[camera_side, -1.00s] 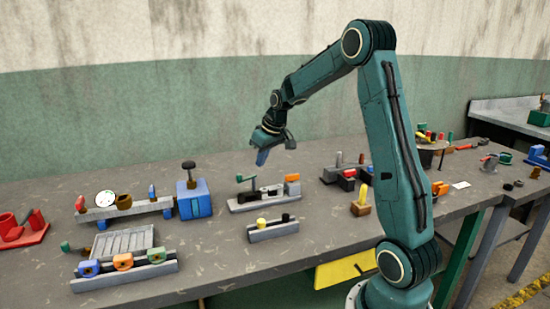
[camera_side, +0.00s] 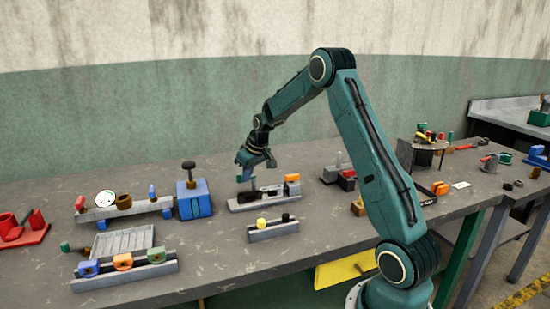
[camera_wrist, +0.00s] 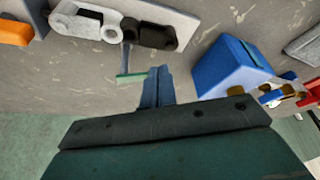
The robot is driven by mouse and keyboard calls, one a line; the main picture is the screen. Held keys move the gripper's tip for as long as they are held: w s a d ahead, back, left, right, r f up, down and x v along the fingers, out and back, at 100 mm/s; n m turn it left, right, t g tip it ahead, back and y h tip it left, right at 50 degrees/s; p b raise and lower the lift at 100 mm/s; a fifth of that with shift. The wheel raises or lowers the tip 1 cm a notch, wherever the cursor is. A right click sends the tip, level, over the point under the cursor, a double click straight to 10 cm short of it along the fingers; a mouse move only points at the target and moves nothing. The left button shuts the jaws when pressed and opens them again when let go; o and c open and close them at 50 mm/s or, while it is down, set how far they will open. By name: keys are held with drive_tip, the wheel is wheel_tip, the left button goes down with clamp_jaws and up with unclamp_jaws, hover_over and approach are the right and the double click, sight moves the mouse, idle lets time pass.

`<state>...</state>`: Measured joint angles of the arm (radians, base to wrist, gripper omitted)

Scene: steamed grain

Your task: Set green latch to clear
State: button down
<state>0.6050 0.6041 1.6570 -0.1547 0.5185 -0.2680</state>
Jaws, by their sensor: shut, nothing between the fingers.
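A green lever (camera_wrist: 132,77), taken as the green latch, stands on a post at one end of a grey fixture (camera_side: 262,203) in mid-table. The fixture also carries a black part (camera_side: 268,190) and an orange block (camera_side: 292,178). In the side view, my gripper hides most of the lever. My gripper (camera_side: 243,178) is low over that end of the fixture, with blue fingers pointing down. In the wrist view, the shut, empty fingertips (camera_wrist: 157,70) are just right of the lever. I cannot tell whether they touch it.
A blue block with a black knob (camera_side: 194,199) stands left of the fixture. A small rail with yellow and black knobs (camera_side: 274,233) lies in front. A slatted grey plate (camera_side: 123,242) with a green knob (camera_side: 66,247) is front left. Bare table lies between these.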

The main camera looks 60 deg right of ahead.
drive_tip(key=shift+w+d, duration=0.1)
drive_tip(key=shift+w, duration=0.15)
idle(0.3)
drive_tip(key=shift+w+m+h, duration=0.3)
drive_tip(key=shift+w+m, duration=0.2)
drive_tip(key=shift+m, duration=0.2)
drive_tip(key=shift+w, duration=0.3)
drive_tip(key=shift+s, duration=0.15)
drive_tip(key=shift+s, duration=0.6)
drive_tip(key=shift+s, duration=0.2)
